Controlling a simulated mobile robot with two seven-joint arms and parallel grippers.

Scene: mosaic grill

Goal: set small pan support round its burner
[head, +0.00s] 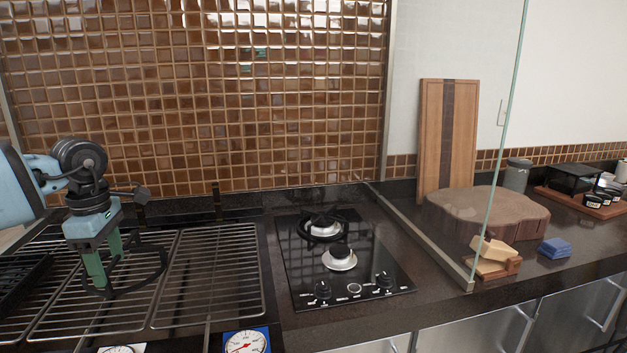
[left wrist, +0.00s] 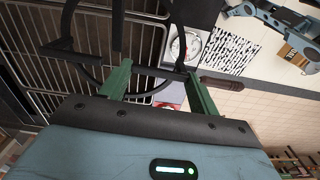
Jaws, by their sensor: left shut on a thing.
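My left gripper (head: 104,274) points down over the grill grates at the left and is shut on a black pan support (head: 164,263), an open ring with prongs. In the left wrist view, a dark bar of the support (left wrist: 158,72) runs between the green fingers and the ring (left wrist: 88,82) shows beyond them. The small front burner (head: 340,258), with a silver base and black cap, is bare on the black glass hob (head: 376,262). The back burner (head: 324,222) has another black support (head: 346,228) around it. My right gripper does not show in the head view.
Wire grill grates (head: 215,275) lie left of the hob. Black knobs (head: 384,280) stand at the hob's front. A glass panel (head: 480,220) rises at the hob's right. Beyond it are a wood slab (head: 485,212) and a cutting board (head: 432,140). A dial gauge (head: 246,342) is at the front.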

